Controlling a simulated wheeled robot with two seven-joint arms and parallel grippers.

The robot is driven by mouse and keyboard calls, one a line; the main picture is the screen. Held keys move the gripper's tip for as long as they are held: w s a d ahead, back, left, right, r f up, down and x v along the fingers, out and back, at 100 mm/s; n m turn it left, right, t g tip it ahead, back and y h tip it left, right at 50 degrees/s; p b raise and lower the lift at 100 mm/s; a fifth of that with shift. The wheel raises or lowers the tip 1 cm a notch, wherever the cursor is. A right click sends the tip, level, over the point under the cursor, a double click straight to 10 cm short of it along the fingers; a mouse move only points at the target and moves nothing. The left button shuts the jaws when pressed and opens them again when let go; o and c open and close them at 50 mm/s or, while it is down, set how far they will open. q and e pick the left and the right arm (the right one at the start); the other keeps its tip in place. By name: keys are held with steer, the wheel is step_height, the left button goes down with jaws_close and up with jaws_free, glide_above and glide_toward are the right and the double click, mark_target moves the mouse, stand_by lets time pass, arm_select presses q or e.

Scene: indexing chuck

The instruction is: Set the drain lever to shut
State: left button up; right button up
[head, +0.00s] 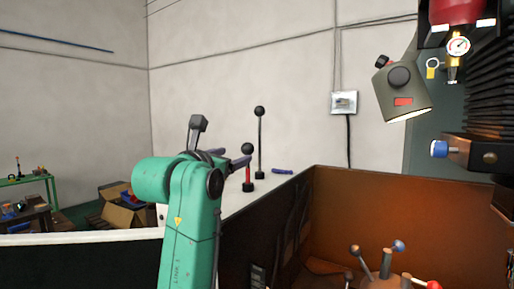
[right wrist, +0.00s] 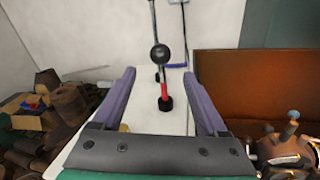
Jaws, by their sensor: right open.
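A short lever with a red stem and black ball knob (head: 247,150) stands on the pale ledge; it also shows in the right wrist view (right wrist: 160,54). A taller dark lever with a black ball (head: 259,111) stands just behind it. No label shows which is the drain lever. My right gripper (head: 229,157) is open, its purple fingers pointing at the short lever. In the right wrist view the short lever appears between the fingertips, with neither finger seen touching it. The taller lever's knob is out of that view. My left gripper is not in view.
A small blue object (head: 283,171) lies on the ledge (head: 232,205) right of the levers. A brown-walled bay (head: 375,205) with a several-armed chuck (head: 385,268) is to the right. A lamp (head: 402,95) hangs above it. Cardboard boxes (head: 122,212) stand at the far left.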

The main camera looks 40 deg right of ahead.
mark_target(252, 147)
steer(key=shift+w+d+r+p, duration=0.5)
steer(key=shift+d+r+p, duration=0.25)
steer(key=shift+d+p, duration=0.2)
steer(key=shift+p+x, duration=0.6)
steer(key=shift+x, duration=0.65)
steer(key=x, duration=0.2)
steer(key=p+x, duration=0.1)
steer(key=x, duration=0.1)
steer(key=p+x, duration=0.1)
steer(key=x, duration=0.2)
steer(key=shift+f, duration=0.4)
steer(key=shift+w+d+p, duration=0.15)
steer(key=shift+d+p, duration=0.15)
steer(key=shift+d, duration=0.1)
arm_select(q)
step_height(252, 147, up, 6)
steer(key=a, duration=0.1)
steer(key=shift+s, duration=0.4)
arm_select(e)
steer(key=shift+a, duration=0.15)
steer(key=shift+f, duration=0.1)
jaws_close()
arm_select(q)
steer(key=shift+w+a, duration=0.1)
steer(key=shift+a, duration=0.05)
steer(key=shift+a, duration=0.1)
